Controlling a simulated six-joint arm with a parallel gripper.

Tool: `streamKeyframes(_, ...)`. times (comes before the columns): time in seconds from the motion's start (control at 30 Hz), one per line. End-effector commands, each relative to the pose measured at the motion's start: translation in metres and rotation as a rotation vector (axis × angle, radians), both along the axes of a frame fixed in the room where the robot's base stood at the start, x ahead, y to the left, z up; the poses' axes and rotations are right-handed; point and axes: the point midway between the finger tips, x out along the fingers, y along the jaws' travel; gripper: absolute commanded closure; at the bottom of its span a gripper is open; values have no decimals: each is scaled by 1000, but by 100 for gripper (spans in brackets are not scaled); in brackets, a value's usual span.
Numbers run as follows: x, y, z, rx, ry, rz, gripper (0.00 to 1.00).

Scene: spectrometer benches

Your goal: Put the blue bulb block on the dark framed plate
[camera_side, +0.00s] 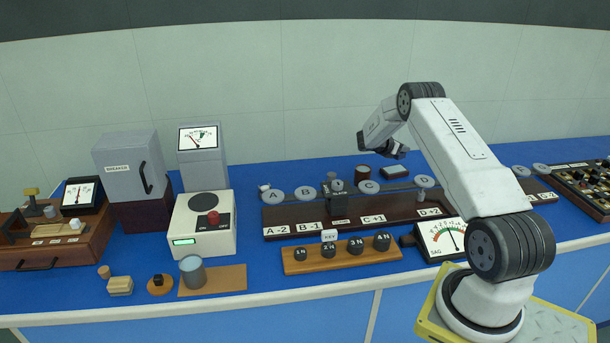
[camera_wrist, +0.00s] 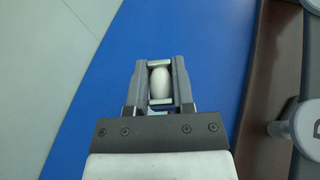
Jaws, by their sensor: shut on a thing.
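My gripper (camera_side: 397,151) is at the back of the bench in the side view, above the blue top. In the wrist view my gripper (camera_wrist: 160,68) is shut on the bulb block. The block's pale rounded bulb (camera_wrist: 159,79) shows between the two fingers, and most of its body is hidden. The block is too small and covered to make out in the side view. A small dark-edged plate with a paler face (camera_side: 394,172), seemingly the dark framed plate, lies on the bench just below my gripper. I cannot make it out in the wrist view.
A brown cylinder (camera_side: 362,173) stands left of the plate. A long dark rail base (camera_side: 290,217) with lettered discs lies in front. A dial meter (camera_side: 441,238) and a wooden weight rack (camera_side: 312,267) are nearer. Blue bench around the plate is mostly clear.

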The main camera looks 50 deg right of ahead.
Motion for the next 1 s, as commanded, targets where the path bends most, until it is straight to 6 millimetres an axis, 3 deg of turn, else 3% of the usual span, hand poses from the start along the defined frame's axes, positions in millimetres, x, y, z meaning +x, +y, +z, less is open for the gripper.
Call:
streamKeyframes(0.23, 8, -10, -17, 1, 0, -1, 100)
streamKeyframes(0.77, 13, -16, -26, 0, 0, 0, 100)
streamKeyframes(1.0, 12, -15, -50, 0, 0, -1, 100)
